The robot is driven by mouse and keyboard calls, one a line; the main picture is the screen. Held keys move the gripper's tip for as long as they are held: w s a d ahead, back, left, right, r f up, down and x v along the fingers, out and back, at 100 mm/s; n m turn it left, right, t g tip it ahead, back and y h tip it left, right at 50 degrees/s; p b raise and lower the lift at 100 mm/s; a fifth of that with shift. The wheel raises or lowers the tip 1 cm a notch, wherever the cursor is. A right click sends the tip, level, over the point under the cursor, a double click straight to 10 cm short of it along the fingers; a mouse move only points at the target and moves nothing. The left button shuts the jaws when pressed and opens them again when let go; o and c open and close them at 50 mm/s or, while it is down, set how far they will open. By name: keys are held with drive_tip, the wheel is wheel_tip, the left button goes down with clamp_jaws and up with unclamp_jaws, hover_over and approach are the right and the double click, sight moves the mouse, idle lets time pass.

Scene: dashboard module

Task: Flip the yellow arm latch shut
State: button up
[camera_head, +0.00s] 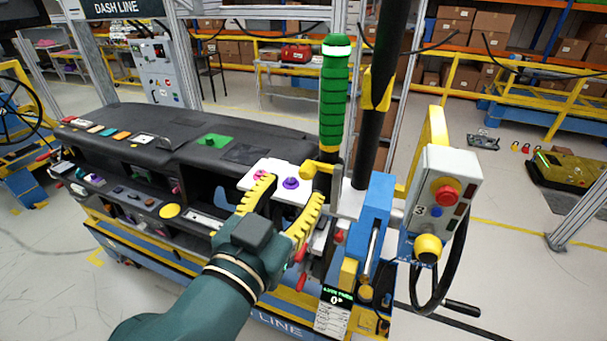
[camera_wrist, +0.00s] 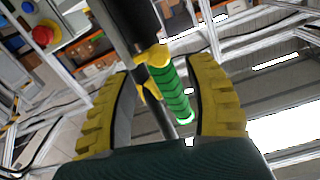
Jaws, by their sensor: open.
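A yellow clip-like piece (camera_head: 376,90), which looks like the arm latch, sits on a thick black upright arm (camera_head: 397,50). A yellow piece (camera_wrist: 148,90) also shows on the black bar in the wrist view. A green ribbed handle (camera_head: 334,100) with a white band stands upright left of the black arm, with a yellow collar and knob (camera_head: 309,170) at its foot. My gripper (camera_head: 293,188) is open and empty, below and left of the handle's foot. In the wrist view the green handle (camera_wrist: 172,90) appears between the yellow fingers, apart from them. I cannot tell whether the latch is shut.
A grey control box (camera_head: 445,185) with red and yellow knobs stands right of the black arm. The black dashboard (camera_head: 170,130) and a white tray (camera_head: 262,180) with purple knobs lie to the left. Open air surrounds the handle's top.

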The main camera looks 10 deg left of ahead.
drive_tip(key=v, duration=0.6)
drive_tip(key=shift+s, duration=0.15)
drive_tip(key=shift+r, duration=0.1)
drive_tip(key=s+d+r+m+h, duration=0.1)
drive_tip(key=d+r+m+h, duration=0.1)
drive_tip(key=d, duration=1.7)
drive_tip(key=s+a+r+n+t+y+p, duration=0.1)
drive_tip(key=s+a+r+n+t+y, duration=0.35)
drive_tip(key=r+n+y, duration=0.2)
wheel_tip(320, 180, up, 16)
drive_tip(key=p, duration=1.7)
drive_tip(key=shift+w, duration=0.35)
drive_tip(key=shift+a, duration=0.1)
